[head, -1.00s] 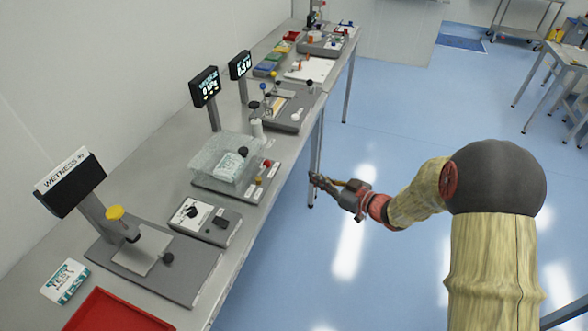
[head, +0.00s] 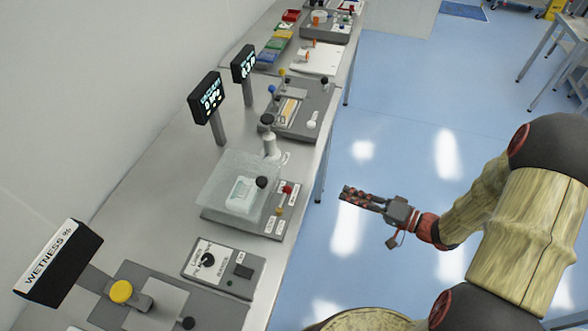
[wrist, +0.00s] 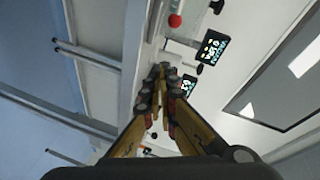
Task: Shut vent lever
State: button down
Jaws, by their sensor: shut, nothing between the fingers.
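The clear vacuum chamber (head: 225,185) stands on a grey base on the bench in the head view, with a white pack inside. At the base's right side are a red-knobbed lever (head: 287,188) and a yellow-knobbed lever (head: 279,211), beside small labels too blurred to read. I cannot tell which is the vent lever. My gripper (head: 347,194) is shut and empty, off the bench's right edge over the floor, to the right of the levers and apart from them. In the wrist view my gripper's fingertips (wrist: 162,70) are together, and a red ball knob (wrist: 175,20) shows above them.
A control box with a dial (head: 208,260) and a wetness tester with a yellow knob (head: 121,291) stand nearer on the bench. Two displays (head: 207,97) stand behind the chamber. A sealing fixture (head: 305,110) is farther along.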

aim_at(284, 197)
jog(key=w+a+b, duration=0.1)
jog(key=a, duration=0.2)
jog(key=w+a+m+b, duration=0.1)
jog(key=w+a+b, duration=0.1)
jog(key=a, duration=0.2)
jog(key=w+a+f+m+b, duration=0.1)
jog(key=a, duration=0.3)
jog(key=shift+w+a+f, duration=0.1)
jog(key=shift+w+a, duration=0.05)
jog(key=shift+a, duration=0.05)
jog(key=shift+a+b, duration=0.35)
jog(key=shift+a, duration=0.2)
jog(key=shift+a, duration=0.1)
jog(key=shift+w+a+p, duration=0.1)
jog(key=shift+a+p, duration=0.3)
jog(key=shift+p, duration=0.6)
jog(key=shift+f, duration=0.1)
jog(key=shift+w+p, duration=0.1)
jog(key=shift+p, duration=0.2)
